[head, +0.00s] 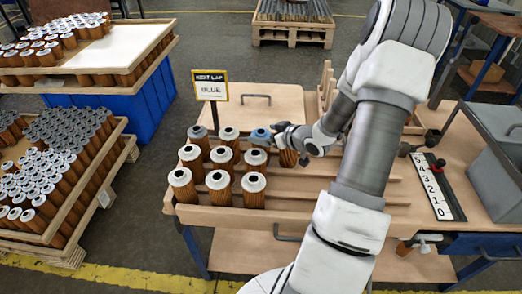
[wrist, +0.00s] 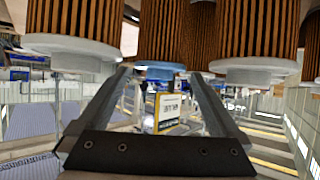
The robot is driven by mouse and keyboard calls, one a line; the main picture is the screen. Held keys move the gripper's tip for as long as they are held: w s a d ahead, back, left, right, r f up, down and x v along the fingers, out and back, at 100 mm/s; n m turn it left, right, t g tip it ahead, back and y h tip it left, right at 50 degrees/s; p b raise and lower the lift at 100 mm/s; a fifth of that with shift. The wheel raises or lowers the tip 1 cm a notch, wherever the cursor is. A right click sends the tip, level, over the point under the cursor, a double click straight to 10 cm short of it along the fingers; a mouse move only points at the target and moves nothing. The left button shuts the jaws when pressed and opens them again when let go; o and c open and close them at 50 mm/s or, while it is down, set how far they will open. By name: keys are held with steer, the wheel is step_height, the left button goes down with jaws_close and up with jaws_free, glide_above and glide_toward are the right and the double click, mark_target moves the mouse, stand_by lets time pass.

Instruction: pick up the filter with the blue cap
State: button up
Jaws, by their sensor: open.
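The filter with the blue cap (head: 261,136) stands upright in the back row of the wooden rack, with a brown pleated body mostly hidden behind the row in front. My gripper (head: 277,132) is at its right side, close to the cap. In the wrist view, which is upside down, the blue cap (wrist: 160,73) shows between the tips of my open fingers (wrist: 160,80). I cannot tell whether the fingers touch it. White-capped filters (wrist: 77,48) flank it in that view.
Several white-capped filters (head: 253,182) stand close in front and left. A grey-capped filter (head: 199,131) is at the back left. Another filter (head: 288,157) is partly hidden under my gripper. Rack slots (head: 345,187) to the right are empty.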

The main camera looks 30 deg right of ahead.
steer(key=shift+w+f, duration=0.25)
steer(key=shift+w, duration=0.2)
jaws_close()
